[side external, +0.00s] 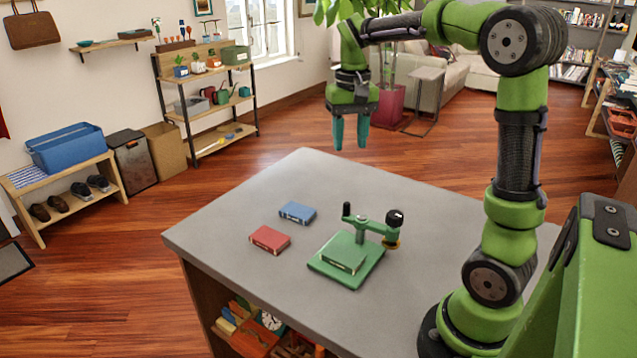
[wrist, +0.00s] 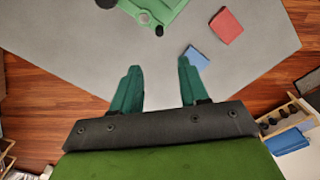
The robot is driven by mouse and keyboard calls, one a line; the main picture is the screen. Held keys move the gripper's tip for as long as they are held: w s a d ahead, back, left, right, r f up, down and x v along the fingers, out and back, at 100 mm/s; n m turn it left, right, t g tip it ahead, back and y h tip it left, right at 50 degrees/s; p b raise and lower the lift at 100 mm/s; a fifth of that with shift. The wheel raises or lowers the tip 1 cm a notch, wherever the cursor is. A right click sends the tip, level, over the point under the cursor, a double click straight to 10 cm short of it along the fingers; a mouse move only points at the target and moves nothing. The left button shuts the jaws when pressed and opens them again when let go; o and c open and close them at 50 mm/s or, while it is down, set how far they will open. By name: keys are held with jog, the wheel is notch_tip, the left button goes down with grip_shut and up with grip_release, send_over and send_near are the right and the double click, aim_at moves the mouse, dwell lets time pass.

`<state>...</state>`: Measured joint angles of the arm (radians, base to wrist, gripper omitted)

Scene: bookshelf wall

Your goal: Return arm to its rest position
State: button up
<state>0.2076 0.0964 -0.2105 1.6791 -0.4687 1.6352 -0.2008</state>
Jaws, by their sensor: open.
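My gripper (side external: 350,131) hangs in the air above the far part of the grey table (side external: 300,182), fingers pointing down. Its two teal fingers are apart with nothing between them. In the wrist view my gripper (wrist: 156,82) also shows open and empty over the bare tabletop. My green arm is raised and reaches over the table from the right.
A blue book (side external: 298,212) and a red book (side external: 269,240) lie flat on the table. The table's far part is clear.

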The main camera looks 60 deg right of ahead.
jog(key=s+a+n+t+y, duration=0.1)
jog(key=s+a+n+t, duration=0.1)
jog(key=s+a, duration=0.3)
jog(key=s+a+f+n+t+y, duration=0.1)
jog(key=s+a+t, duration=0.4)
jog(key=a, duration=0.7)
jog(key=shift+a+n, duration=0.3)
jog(key=shift+n, duration=0.3)
